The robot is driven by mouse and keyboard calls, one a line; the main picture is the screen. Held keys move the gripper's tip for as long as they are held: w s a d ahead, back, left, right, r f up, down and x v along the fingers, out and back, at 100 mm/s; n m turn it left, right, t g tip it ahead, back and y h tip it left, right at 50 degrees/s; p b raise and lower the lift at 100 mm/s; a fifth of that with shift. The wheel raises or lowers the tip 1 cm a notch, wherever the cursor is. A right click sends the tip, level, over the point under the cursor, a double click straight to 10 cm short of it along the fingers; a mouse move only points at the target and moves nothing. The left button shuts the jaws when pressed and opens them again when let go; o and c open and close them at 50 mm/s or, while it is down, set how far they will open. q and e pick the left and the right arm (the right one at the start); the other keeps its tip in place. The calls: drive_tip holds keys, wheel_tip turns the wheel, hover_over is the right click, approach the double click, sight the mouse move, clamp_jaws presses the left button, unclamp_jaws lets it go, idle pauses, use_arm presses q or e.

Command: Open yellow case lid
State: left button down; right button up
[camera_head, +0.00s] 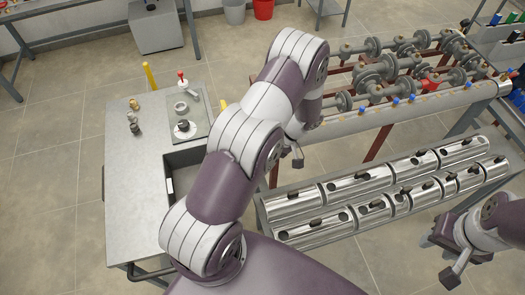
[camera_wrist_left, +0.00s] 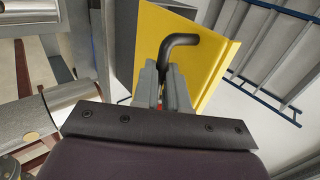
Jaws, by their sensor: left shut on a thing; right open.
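A yellow panel (camera_wrist_left: 212,72), which looks like the yellow case lid, fills the upper middle of the left wrist view. A black bent handle (camera_wrist_left: 182,42) stands out from it. My left gripper (camera_wrist_left: 163,80) is shut on this handle, its grey fingers close together at the handle's lower end. I cannot tell how far the lid is open. In the head view my left arm hides most of that area, and the yellow case is not clearly visible there. My right gripper (camera_head: 440,261) is open and empty at the lower right, far from the yellow panel.
A grey workbench (camera_head: 133,185) with small parts stands left of my left arm. Shiny metal cylinders (camera_head: 355,184) lie in a rack at right, with a pipe and valve assembly (camera_head: 400,75) behind. A blue-edged metal rack (camera_wrist_left: 265,45) is beyond the panel.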

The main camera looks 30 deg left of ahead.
use_arm(q)
drive_tip(key=shift+s+d+f, duration=0.1)
drive_tip(key=shift+d+f, duration=0.1)
drive_tip(key=shift+f, duration=0.35)
drive_tip(key=c, duration=1.2)
unclamp_jaws()
drive_tip(key=shift+o, duration=0.2)
drive_tip(key=shift+w+d, duration=0.15)
drive_tip(key=shift+w, duration=0.35)
drive_tip(key=shift+s+r, duration=0.15)
drive_tip(key=shift+r, duration=0.05)
